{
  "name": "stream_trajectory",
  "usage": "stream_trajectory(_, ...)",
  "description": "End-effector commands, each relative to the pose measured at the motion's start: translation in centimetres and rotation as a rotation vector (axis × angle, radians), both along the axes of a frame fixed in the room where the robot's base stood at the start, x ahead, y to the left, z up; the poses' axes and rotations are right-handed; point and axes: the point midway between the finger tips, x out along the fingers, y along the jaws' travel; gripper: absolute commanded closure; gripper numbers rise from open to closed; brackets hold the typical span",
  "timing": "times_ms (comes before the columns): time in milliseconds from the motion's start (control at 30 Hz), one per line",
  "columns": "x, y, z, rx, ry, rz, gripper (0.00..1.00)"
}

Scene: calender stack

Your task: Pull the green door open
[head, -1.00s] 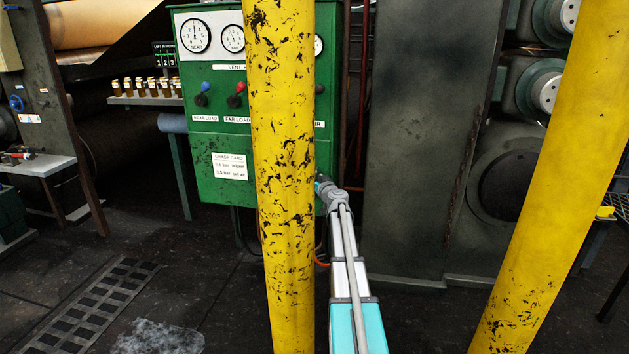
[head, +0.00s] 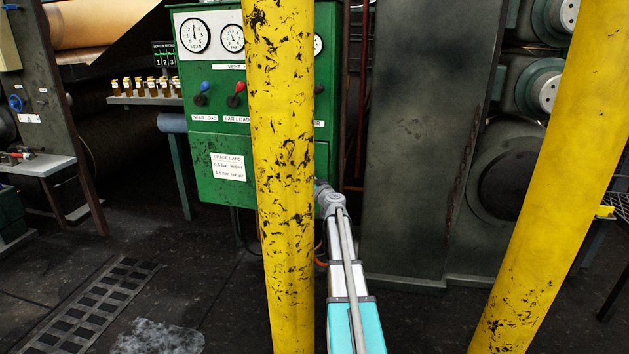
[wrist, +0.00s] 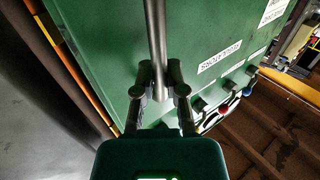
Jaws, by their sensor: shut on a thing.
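The green door (head: 207,165) is the lower front of a green cabinet, with a white card (head: 228,167) on it. A dark line shows along its top edge in the head view, so it seems slightly ajar. The door also fills much of the wrist view (wrist: 100,50). A grey bar handle (wrist: 157,35) stands out from it there. My gripper (wrist: 160,85) is shut on the handle, one finger on each side. In the head view the yellow post hides my gripper and the handle.
A scuffed yellow post (head: 283,180) stands in front of the cabinet, close to the left of my arm. A second yellow post (head: 550,190) leans at right. A dark machine frame (head: 420,140) stands right of the cabinet. Floor at left is mostly clear.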

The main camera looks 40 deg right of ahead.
Motion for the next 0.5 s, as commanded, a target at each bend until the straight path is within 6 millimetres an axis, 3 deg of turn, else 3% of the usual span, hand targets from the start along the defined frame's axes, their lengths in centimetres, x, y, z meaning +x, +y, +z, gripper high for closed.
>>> stream_trajectory(33, -0.8, 1.4, 0.0, 0.000, 0.000, 0.006, 1.00)
stream_trajectory(200, -2.0, 3.5, 0.0, 0.000, 0.000, 0.007, 1.00)
stream_trajectory(500, -2.1, 3.8, 0.0, -0.001, 0.000, 0.006, 1.00)
